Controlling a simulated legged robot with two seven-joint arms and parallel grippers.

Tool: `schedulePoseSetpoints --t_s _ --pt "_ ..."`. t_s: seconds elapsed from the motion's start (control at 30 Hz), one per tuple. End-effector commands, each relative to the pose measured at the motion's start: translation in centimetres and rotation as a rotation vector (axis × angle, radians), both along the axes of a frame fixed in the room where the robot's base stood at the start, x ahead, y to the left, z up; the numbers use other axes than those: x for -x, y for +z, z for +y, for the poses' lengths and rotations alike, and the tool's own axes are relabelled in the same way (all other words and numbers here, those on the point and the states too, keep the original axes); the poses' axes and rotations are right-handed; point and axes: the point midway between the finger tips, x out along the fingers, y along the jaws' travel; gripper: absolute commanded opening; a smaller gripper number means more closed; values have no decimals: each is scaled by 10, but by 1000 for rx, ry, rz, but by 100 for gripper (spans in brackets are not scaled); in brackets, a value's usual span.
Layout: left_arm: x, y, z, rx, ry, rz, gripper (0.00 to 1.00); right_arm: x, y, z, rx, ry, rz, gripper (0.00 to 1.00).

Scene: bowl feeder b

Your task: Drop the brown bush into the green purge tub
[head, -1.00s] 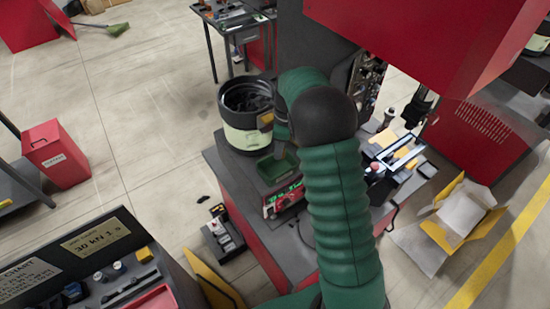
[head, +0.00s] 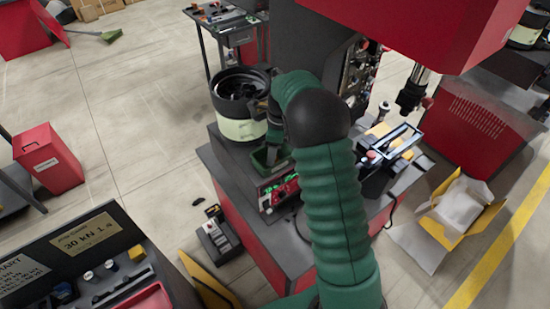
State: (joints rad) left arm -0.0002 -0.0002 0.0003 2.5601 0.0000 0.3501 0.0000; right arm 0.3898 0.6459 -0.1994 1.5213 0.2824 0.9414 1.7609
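A green arm of mine, taken as the right one, rises from the bottom edge and bends beside the bowl feeder. Its dark gripper (head: 273,132) is small and partly hidden by the arm, close above the green purge tub (head: 262,162). I cannot tell whether its fingers are open or shut, or whether they hold anything. The bowl feeder (head: 237,128), a black bowl with a cream band, stands just left of the gripper; dark parts lie in it. I cannot make out the brown bush. My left gripper is not in view.
The tub sits by a red box with green lights (head: 279,191) on the grey-topped bench (head: 222,172). A red press housing (head: 420,25) overhangs at upper right. A yellow carton (head: 462,212) lies right, a red bin (head: 47,160) left. Open floor lies between bin and bench.

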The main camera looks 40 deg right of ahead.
Motion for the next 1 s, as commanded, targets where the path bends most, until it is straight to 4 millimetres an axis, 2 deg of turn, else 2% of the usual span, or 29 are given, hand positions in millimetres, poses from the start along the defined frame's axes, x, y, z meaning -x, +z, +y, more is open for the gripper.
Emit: schedulePoseSetpoints --t_s 0.27,0.37,0.47,0.8,0.9,1.0 --pt "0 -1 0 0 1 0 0 0 -1 -2 -3 1 1 54" --pt "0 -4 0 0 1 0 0 0 9 -3 0 1 -2 54" --pt "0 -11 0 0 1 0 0 3 29 -4 1 1 -4 54" --pt "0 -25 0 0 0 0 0 12 128 -7 3 2 -3 54" --pt "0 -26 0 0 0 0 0 14 149 -7 3 3 0 54" --pt "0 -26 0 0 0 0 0 15 161 -8 3 2 0 54"
